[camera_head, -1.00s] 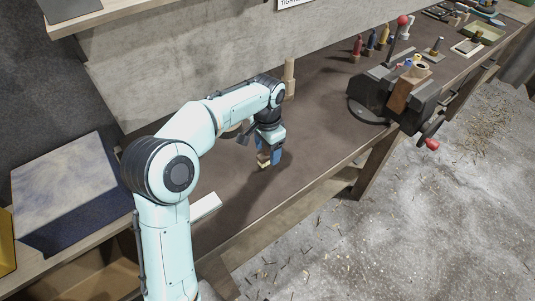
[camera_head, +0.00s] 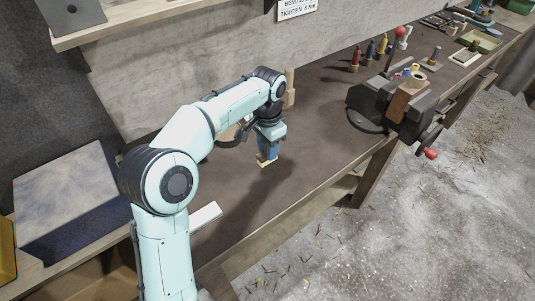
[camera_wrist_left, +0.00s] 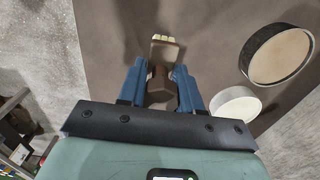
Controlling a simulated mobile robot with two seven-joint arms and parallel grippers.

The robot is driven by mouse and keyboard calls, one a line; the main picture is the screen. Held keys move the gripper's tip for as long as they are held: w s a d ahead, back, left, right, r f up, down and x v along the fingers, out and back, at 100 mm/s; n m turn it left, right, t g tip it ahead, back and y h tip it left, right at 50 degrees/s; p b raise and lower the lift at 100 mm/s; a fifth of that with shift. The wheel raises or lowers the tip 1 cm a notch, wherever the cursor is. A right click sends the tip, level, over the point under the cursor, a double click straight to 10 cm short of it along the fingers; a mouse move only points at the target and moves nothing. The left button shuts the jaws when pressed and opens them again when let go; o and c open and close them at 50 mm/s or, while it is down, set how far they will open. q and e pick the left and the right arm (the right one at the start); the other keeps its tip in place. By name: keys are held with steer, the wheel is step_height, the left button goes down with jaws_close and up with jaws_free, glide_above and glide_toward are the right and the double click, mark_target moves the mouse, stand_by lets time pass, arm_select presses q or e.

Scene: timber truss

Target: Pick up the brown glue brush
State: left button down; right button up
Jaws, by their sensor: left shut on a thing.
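The brown glue brush (camera_wrist_left: 161,88) is between the blue fingers of my left gripper (camera_wrist_left: 162,78) in the left wrist view. Its pale bristle end (camera_wrist_left: 164,40) sticks out beyond the fingertips. In the head view my left gripper (camera_head: 267,152) points down over the bench, shut on the brush, and the pale end (camera_head: 265,164) shows just below the fingers. I cannot tell whether the brush touches the bench top. My right gripper is not in view.
The brown bench top (camera_head: 300,150) is clear to the right of the gripper. A dark vise (camera_head: 385,100) stands further right, with several small bottles (camera_head: 370,50) behind it. A round, dark-rimmed thing (camera_wrist_left: 277,54) and a white round thing (camera_wrist_left: 236,105) are close beside the gripper. A blue-sided block (camera_head: 75,200) lies left.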

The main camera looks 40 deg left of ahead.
arm_select(q)
step_height(320, 180, up, 15)
steer(key=p, duration=0.4)
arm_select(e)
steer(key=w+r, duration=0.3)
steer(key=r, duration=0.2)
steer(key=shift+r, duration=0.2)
